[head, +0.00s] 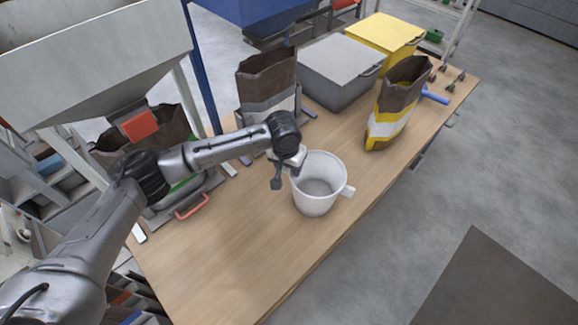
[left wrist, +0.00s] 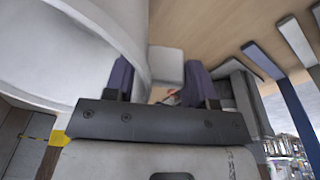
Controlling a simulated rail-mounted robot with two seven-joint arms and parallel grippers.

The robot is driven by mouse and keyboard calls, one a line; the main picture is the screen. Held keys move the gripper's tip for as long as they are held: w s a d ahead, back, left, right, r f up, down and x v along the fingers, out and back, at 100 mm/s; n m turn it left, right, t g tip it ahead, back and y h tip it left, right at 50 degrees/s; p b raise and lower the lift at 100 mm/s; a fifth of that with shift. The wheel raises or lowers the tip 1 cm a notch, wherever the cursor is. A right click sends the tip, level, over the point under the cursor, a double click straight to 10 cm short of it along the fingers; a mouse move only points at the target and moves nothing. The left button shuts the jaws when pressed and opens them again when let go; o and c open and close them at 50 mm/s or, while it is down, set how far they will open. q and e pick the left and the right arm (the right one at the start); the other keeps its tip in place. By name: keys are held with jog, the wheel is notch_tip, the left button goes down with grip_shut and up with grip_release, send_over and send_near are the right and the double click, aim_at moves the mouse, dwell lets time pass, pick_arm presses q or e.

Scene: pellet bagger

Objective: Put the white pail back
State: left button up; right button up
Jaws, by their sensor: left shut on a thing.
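The white pail (head: 312,202) is upright over the wooden table's middle, near its front edge. It looks empty, and a side tab points right. My left gripper (head: 284,174) is at the pail's left side, shut on it. In the left wrist view the pail's white wall (left wrist: 60,50) fills the upper left. There a pale tab (left wrist: 165,66) sits between the two dark fingers of my left gripper (left wrist: 160,82). I cannot tell whether the pail's base touches the table. My right gripper is not in view.
The wooden table (head: 235,255) is clear in front and left of the pail. A brown, white and yellow bag (head: 392,112) stands to the right. Another bag (head: 266,85), a grey bin (head: 338,72) and a yellow bin (head: 385,35) are behind. A grey hopper (head: 95,55) stands left.

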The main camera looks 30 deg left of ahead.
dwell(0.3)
pick_arm(q)
jog(key=o, duration=1.1)
jog(key=shift+s+r+p, duration=0.15)
jog(key=shift+r+p, duration=0.45)
jog(key=shift+r, duration=1.5)
